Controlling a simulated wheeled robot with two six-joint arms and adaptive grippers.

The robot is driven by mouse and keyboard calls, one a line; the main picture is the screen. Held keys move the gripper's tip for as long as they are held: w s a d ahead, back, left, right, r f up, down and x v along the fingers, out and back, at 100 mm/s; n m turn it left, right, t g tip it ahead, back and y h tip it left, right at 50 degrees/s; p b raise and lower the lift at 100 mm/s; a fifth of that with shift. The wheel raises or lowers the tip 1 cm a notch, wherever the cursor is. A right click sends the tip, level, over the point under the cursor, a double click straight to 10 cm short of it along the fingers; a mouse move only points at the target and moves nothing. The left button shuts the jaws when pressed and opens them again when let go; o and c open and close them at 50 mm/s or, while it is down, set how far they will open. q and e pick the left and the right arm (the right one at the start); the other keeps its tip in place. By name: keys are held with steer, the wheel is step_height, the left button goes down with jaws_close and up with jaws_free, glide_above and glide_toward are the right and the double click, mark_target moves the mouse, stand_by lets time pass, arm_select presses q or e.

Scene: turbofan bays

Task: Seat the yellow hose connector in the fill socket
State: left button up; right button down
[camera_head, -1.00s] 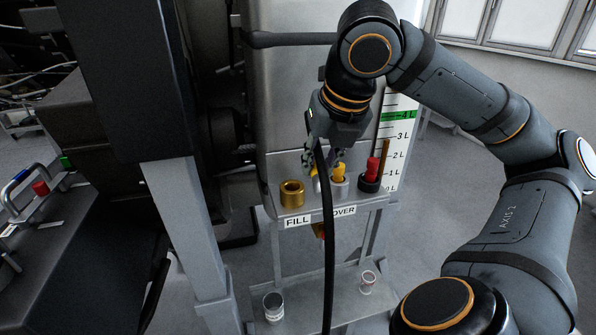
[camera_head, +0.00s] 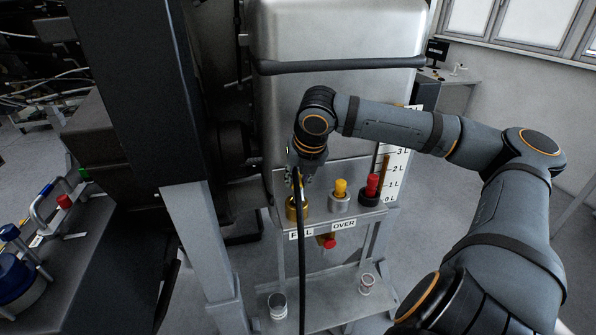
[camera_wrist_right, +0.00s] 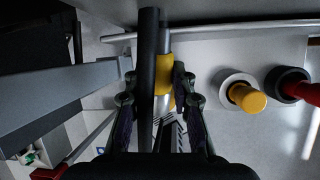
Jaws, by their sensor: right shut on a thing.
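My right gripper (camera_head: 299,176) is directly above the brass fill socket (camera_head: 291,210), over the "FILL" label. In the right wrist view its fingers (camera_wrist_right: 154,85) are shut around the yellow hose connector (camera_wrist_right: 164,76). The black hose (camera_head: 301,262) passes in front of the socket and hangs down past the shelf; in the wrist view it lies beside the connector. The hose and gripper hide the connector's lower end in the head view, so I cannot tell if it touches or enters the socket. My left gripper is not in view.
To the right stand a grey socket with a yellow plug (camera_head: 340,189) above "OVER" and a black fitting with a red cap (camera_head: 371,186). A level scale (camera_head: 396,175) is behind. A grey post (camera_head: 200,235) stands left. A can (camera_head: 276,306) and a cup (camera_head: 367,284) are on the lower shelf.

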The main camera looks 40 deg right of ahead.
steer(key=c, duration=1.4)
jaws_free()
steer(key=o, duration=0.3)
steer(key=shift+w+f, duration=0.1)
steer(key=shift+w, duration=0.05)
steer(key=shift+f+b, duration=0.15)
steer(key=shift+b, duration=0.3)
steer(key=p+v, duration=0.2)
steer(key=v, duration=0.8)
steer(key=shift+a, duration=0.25)
